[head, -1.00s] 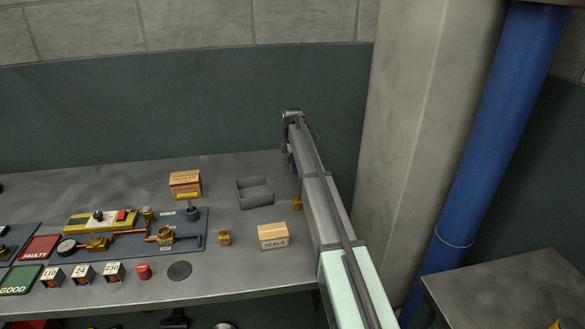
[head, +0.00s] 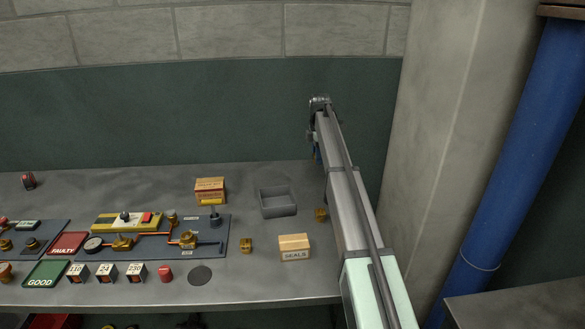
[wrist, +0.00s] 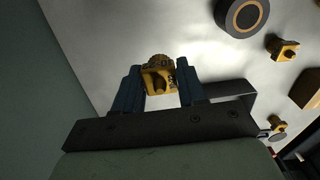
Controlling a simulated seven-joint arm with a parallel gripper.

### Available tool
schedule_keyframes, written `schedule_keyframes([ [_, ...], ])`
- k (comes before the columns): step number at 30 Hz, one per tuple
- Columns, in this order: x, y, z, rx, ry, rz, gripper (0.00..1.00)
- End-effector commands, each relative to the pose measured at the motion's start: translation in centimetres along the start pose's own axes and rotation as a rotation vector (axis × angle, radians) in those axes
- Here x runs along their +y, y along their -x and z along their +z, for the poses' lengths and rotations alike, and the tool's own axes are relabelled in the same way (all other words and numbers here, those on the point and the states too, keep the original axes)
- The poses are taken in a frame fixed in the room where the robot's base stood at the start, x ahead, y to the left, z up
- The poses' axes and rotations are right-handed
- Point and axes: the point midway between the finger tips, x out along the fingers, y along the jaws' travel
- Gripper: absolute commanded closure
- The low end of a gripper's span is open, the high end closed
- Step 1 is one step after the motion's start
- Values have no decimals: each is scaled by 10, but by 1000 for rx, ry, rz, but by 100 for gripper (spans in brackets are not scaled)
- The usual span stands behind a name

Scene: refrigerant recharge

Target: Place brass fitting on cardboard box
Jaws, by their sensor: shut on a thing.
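My gripper (wrist: 157,88) is shut on a brass fitting (wrist: 158,70), which sits between its two blue fingers in the wrist view. In the head view my arm hides most of the gripper; only a bit of blue (head: 316,152) shows beside the arm's far end, and the held fitting cannot be made out. An orange-brown cardboard box (head: 210,189) stands at the back of the bench, well left of the arm. A paler box marked SEALS (head: 294,248) stands nearer the front, just left of the arm.
A grey open tray (head: 278,209) lies between the boxes and my arm. Loose brass fittings stand on the bench (head: 246,246) and beside the arm (head: 320,214). A panel with pipework (head: 205,243) lies left. A concrete pillar (head: 435,150) rises at the right.

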Motion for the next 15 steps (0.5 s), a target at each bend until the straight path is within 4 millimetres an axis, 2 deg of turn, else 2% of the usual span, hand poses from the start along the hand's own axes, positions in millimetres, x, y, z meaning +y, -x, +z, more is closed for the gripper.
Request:
schedule_keyframes([
  [5,1,6,-6,0,7,0,94],
  [8,3,6,-25,0,26,0,94],
  [11,6,9,-56,0,60,0,94],
  [15,9,16,-115,0,122,1,94],
])
